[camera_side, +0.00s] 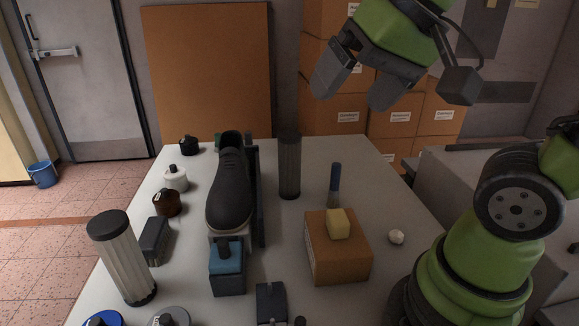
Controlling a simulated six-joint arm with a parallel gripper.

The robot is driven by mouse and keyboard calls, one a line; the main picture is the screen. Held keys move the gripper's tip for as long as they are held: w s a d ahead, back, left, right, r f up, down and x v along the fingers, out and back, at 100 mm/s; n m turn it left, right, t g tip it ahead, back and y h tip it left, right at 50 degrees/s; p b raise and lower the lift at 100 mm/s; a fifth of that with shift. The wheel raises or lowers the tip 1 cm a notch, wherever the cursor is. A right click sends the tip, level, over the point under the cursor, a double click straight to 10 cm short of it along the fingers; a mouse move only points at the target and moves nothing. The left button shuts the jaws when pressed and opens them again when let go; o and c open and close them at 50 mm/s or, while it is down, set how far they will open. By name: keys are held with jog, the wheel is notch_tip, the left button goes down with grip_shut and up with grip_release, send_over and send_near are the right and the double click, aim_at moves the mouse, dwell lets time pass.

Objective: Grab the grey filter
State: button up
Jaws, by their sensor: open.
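A grey ribbed cylinder (289,166), the grey filter by its look, stands upright on the table behind the middle, to the right of the shoe. A second, larger pleated cylinder (122,262) is pale with dark end caps and stands upright at the left front edge. My gripper (359,84) is open and empty, high above the far right of the table. It is apart from both cylinders, up and to the right of the grey one.
A black shoe (230,190) rests on a stand beside a dark upright plate (257,195). A cardboard box (338,260) carries a yellow block (338,223); a slim blue-topped bottle (334,185) stands behind it. Small bottles line the left side. The table's far right is mostly clear.

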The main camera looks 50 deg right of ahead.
jog(key=w+d+m+g+h, duration=0.1)
jog(key=w+d+m, duration=0.15)
jog(key=w, duration=0.45)
jog(key=m+g+h, duration=0.2)
jog(key=h, duration=0.1)
send_near(289, 146)
jog(key=shift+m+g, duration=0.35)
jog(key=shift+g, duration=0.05)
jog(key=w+d+f, duration=0.2)
jog(key=f, duration=0.1)
jog(key=w+d+f, duration=0.1)
jog(key=f, duration=0.1)
jog(key=shift+w+d, duration=0.15)
jog(key=shift+d, duration=0.1)
jog(key=x, duration=0.5)
jog(key=shift+f, duration=0.45)
jog(key=shift+a, duration=0.1)
jog(key=c, duration=1.5)
jog(key=shift+r, duration=0.1)
